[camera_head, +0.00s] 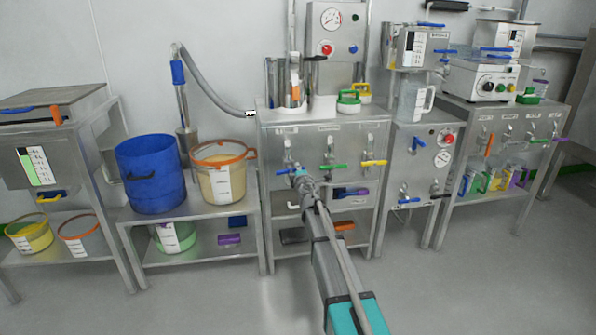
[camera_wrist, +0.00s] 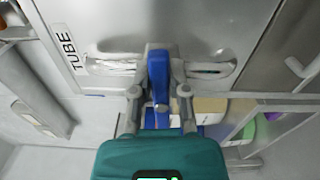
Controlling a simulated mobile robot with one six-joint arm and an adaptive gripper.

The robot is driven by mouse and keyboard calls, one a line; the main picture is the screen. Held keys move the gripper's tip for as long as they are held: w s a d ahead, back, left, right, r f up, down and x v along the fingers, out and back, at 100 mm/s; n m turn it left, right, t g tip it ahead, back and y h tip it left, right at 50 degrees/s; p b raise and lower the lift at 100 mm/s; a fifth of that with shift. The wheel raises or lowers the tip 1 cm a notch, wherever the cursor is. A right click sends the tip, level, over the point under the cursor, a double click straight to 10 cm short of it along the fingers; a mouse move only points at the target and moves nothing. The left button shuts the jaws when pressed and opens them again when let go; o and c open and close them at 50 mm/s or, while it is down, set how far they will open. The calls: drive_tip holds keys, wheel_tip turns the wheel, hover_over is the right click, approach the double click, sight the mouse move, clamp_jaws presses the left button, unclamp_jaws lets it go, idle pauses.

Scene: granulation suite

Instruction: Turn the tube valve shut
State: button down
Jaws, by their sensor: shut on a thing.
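The tube valve is the left one of three valves on the front of the middle steel cabinet. Its blue handle (camera_wrist: 160,75) lies between my gripper's fingers in the wrist view, beside a panel label (camera_wrist: 70,48) reading "TUBE". In the head view only a bit of the blue handle (camera_head: 283,172) shows, the rest being hidden by my gripper (camera_head: 299,177). My gripper (camera_wrist: 160,98) is shut on the handle. The valve's inner position cannot be told.
A green-handled valve (camera_head: 334,167) and a yellow-handled valve (camera_head: 373,163) sit close to the right on the same panel. A blue drum (camera_head: 150,176) and an orange-rimmed bucket (camera_head: 222,171) stand on a bench to the left. The floor (camera_head: 440,290) in front is clear.

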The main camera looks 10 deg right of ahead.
drive_tip(key=shift+f+m, duration=0.1)
drive_tip(key=shift+m, duration=0.4)
drive_tip(key=c, duration=0.6)
unclamp_jaws()
drive_tip(key=shift+s, duration=0.1)
drive_tip(key=s, duration=1.2)
drive_tip(key=shift+w, duration=0.1)
